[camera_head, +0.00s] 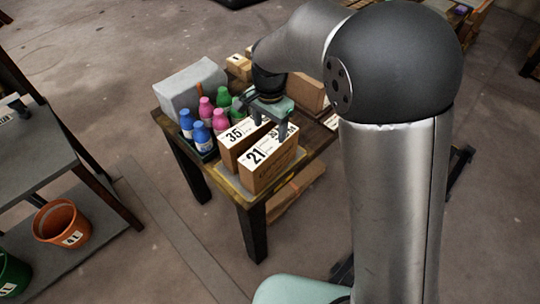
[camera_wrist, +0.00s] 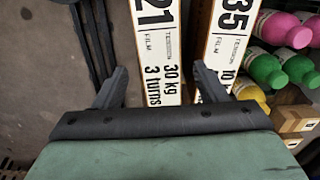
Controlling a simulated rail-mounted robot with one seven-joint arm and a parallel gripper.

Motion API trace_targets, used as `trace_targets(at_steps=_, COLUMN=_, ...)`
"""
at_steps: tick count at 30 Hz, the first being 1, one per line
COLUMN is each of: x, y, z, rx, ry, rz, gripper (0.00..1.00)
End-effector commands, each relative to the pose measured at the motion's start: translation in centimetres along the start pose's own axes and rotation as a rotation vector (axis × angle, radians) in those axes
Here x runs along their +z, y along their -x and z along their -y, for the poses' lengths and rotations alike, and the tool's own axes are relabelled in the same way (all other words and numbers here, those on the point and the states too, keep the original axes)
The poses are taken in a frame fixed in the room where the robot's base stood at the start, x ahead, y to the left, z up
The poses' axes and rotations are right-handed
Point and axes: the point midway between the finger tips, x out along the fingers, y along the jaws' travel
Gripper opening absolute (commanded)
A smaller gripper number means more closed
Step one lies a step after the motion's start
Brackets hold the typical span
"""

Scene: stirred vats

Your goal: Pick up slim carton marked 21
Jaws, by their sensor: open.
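The slim carton marked 21 (camera_head: 268,163) stands upright at the near corner of the small table, brown with a white top label. The slim carton marked 35 (camera_head: 239,142) stands just behind it. In the wrist view the top of carton 21 (camera_wrist: 160,50) runs between my fingers, with carton 35 (camera_wrist: 226,45) to its right. My gripper (camera_head: 268,116) is open above the cartons, and it also shows in the wrist view (camera_wrist: 161,75). Its right finger is over the gap between the cartons, its left finger beside carton 21. Nothing is held.
Blue, pink and green bottles (camera_head: 205,109) stand in a tray left of the cartons. A grey block (camera_head: 190,86) is at the table's back left. Another brown box (camera_head: 307,93) stands behind my gripper. An orange bucket (camera_head: 61,223) is at far left.

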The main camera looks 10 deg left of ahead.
Motion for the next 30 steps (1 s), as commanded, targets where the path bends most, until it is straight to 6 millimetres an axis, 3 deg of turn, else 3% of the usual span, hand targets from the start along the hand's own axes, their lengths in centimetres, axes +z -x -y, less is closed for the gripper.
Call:
trace_targets(at_steps=3, x=0.0, y=-1.8, z=-0.1, rx=0.002, ry=0.000, rz=0.002, gripper=0.65)
trace_targets(at_steps=11, x=0.0, y=-3.6, z=-0.1, rx=0.001, ry=0.002, rz=0.000, gripper=0.65)
trace_targets(at_steps=18, x=0.0, y=-7.1, z=-0.1, rx=0.001, ry=0.000, rz=0.001, gripper=0.65)
trace_targets(at_steps=28, x=0.0, y=-8.0, z=-0.1, rx=-0.001, ry=0.001, rz=0.000, gripper=0.65)
trace_targets(at_steps=30, x=0.0, y=-8.0, z=-0.1, rx=-0.001, ry=0.001, rz=0.000, gripper=0.46)
